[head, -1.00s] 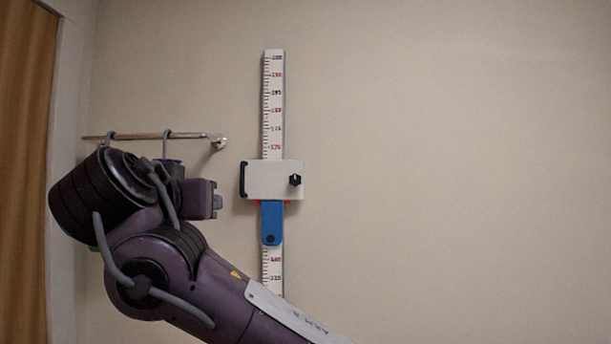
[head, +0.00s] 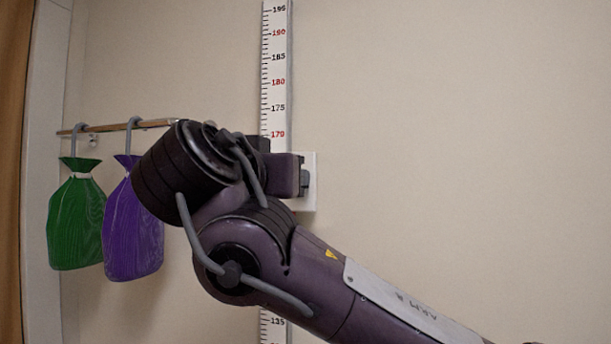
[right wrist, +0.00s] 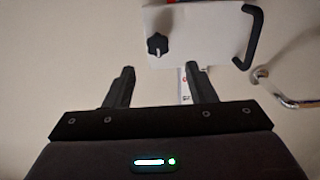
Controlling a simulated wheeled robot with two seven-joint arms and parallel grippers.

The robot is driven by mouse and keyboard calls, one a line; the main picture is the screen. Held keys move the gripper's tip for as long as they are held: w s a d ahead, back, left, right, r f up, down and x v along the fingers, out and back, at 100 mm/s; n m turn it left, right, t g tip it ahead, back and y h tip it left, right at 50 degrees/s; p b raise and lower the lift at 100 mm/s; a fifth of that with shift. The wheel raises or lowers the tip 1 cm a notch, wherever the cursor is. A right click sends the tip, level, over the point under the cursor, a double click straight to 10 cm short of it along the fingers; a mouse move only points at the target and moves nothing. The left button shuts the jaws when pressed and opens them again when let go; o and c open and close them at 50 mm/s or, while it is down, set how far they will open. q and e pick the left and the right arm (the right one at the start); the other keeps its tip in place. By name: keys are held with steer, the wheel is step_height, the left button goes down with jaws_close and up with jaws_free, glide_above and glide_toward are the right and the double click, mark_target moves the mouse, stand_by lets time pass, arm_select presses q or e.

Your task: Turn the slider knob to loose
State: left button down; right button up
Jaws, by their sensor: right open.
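The white slider box (head: 309,203) is on the height scale (head: 274,90) on the wall. In the head view my right arm hides most of it, knob included. In the right wrist view the slider box (right wrist: 205,22) shows at the top, with a black knob (right wrist: 157,45) and a black bar handle (right wrist: 256,38). My right gripper (right wrist: 160,68) is open and empty. Its two fingers point toward the box, and the knob shows just beyond and between the fingertips, apart from them. The gripper's end (head: 303,181) overlaps the box in the head view. My left gripper is not in view.
A wall rail (head: 105,127) at the left carries a green bag (head: 75,225) and a purple bag (head: 132,235), close to my right arm. The rail end (right wrist: 285,98) also shows in the right wrist view. The wall to the right is bare.

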steer(key=p+x, duration=0.3)
steer(key=x, duration=0.3)
steer(key=shift+w+d, duration=0.2)
steer(key=shift+w, duration=0.15)
steer(key=c, duration=1)
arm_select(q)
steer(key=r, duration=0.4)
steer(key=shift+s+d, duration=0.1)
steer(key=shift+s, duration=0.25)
arm_select(e)
steer(key=shift+f, duration=0.1)
